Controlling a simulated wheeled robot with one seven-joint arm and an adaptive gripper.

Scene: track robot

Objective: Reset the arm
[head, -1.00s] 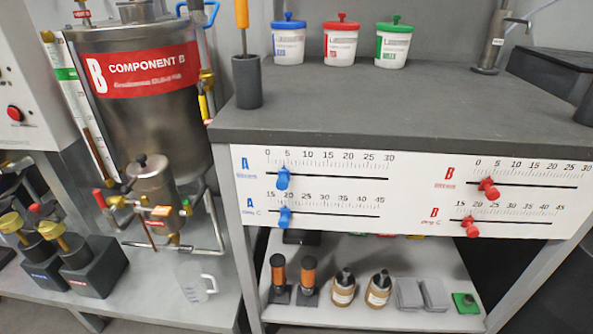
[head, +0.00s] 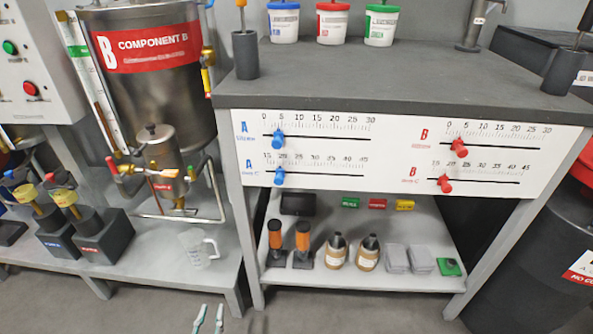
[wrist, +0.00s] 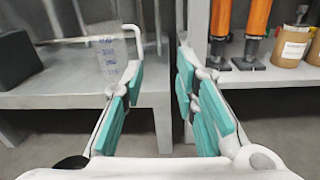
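My gripper (head: 209,319) shows at the bottom edge of the head view, low in front of the workbench. In the wrist view my gripper (wrist: 158,95) has its two teal-padded fingers spread apart with nothing between them. It is open and empty. Most of my arm is out of view. Beyond the left finger in the wrist view is a clear measuring jug (wrist: 110,55) on the left shelf; the jug also shows in the head view (head: 195,250).
The workbench (head: 400,88) has a slider panel (head: 330,150) on its front. Its lower shelf (head: 350,280) holds orange-handled tools (head: 302,240), brown bottles (head: 367,253) and grey cloths (head: 420,260). A tank (head: 150,90) stands left, a dark bin (head: 520,260) right. Grey floor is free in front.

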